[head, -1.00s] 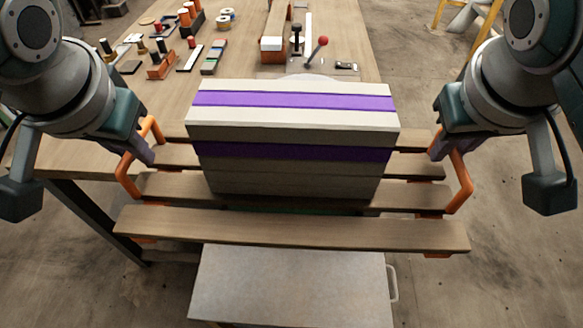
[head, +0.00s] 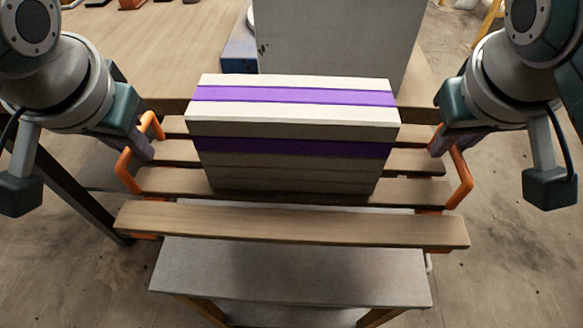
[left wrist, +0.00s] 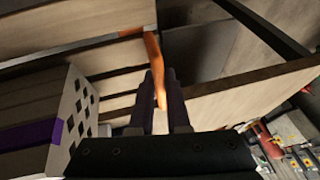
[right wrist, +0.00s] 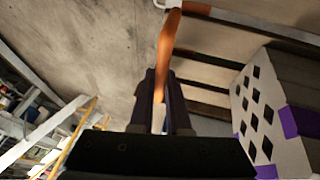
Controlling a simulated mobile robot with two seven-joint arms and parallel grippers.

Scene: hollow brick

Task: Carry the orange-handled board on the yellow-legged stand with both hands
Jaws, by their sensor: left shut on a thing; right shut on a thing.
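The slatted wooden board (head: 290,224) hangs level in front of me in the head view, with an orange handle at each end. My left gripper (head: 146,148) is shut on the left orange handle (head: 127,172), which also shows between its fingers in the left wrist view (left wrist: 152,52). My right gripper (head: 440,146) is shut on the right orange handle (head: 463,178), also seen in the right wrist view (right wrist: 168,45). A white block with purple bands (head: 292,112) sits on the board. The grey-topped stand (head: 290,275) is below the board, its yellowish legs partly showing; the gap between them cannot be judged.
A wooden workbench (head: 160,50) lies just beyond the board. A large grey box (head: 335,45) and a small blue block (head: 238,52) stand on or by it, behind the load. Concrete floor (head: 510,255) is open to the right.

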